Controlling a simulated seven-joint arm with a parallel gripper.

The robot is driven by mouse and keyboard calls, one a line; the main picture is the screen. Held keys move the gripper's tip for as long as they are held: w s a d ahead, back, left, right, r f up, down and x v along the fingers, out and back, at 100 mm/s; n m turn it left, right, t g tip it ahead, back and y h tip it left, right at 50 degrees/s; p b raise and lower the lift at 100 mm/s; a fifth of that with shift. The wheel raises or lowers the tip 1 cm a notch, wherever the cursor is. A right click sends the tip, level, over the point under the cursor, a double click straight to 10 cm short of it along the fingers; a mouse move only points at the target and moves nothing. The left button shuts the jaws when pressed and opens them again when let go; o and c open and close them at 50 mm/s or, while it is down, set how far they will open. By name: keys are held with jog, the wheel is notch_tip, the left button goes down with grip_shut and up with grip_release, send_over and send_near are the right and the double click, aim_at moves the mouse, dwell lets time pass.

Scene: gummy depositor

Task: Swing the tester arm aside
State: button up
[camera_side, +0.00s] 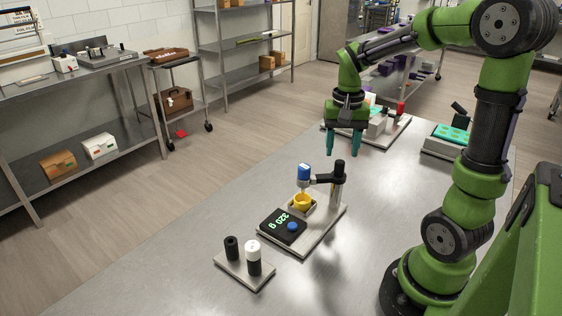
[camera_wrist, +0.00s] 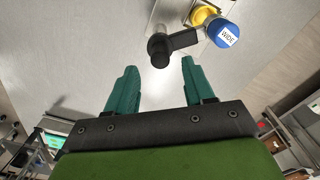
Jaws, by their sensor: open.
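The tester arm (camera_side: 323,179) is a short black bar reaching left from a dark post (camera_side: 338,182) on a light baseplate (camera_side: 318,235). Its outer end carries a blue cylinder (camera_side: 304,173) with a white label, over a yellow cup (camera_side: 302,201). In the wrist view, the tester arm (camera_wrist: 183,40) runs from the round black post top to the blue cylinder (camera_wrist: 223,33), with the yellow cup (camera_wrist: 203,16) partly hidden beneath. My gripper (camera_side: 343,151) has teal fingers, open and empty, pointing down above and slightly behind the post. In the wrist view, the post top lies ahead between the fingertips (camera_wrist: 158,64), not touching them.
A black scale (camera_side: 283,226) with green digits and a blue knob shares the baseplate. A small plate with black and white cylinders (camera_side: 253,256) stands in front. Behind are a tray with a red-topped item (camera_side: 400,108) and a teal mould (camera_side: 451,134). The table's left front is clear.

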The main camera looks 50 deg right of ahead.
aim_at(340, 161)
jog(key=shift+f, duration=2.75)
grip_shut()
jog(key=shift+n, duration=0.3)
jog(key=n, duration=1.3)
jog(key=shift+r, duration=0.1)
jog(key=shift+n, duration=0.3)
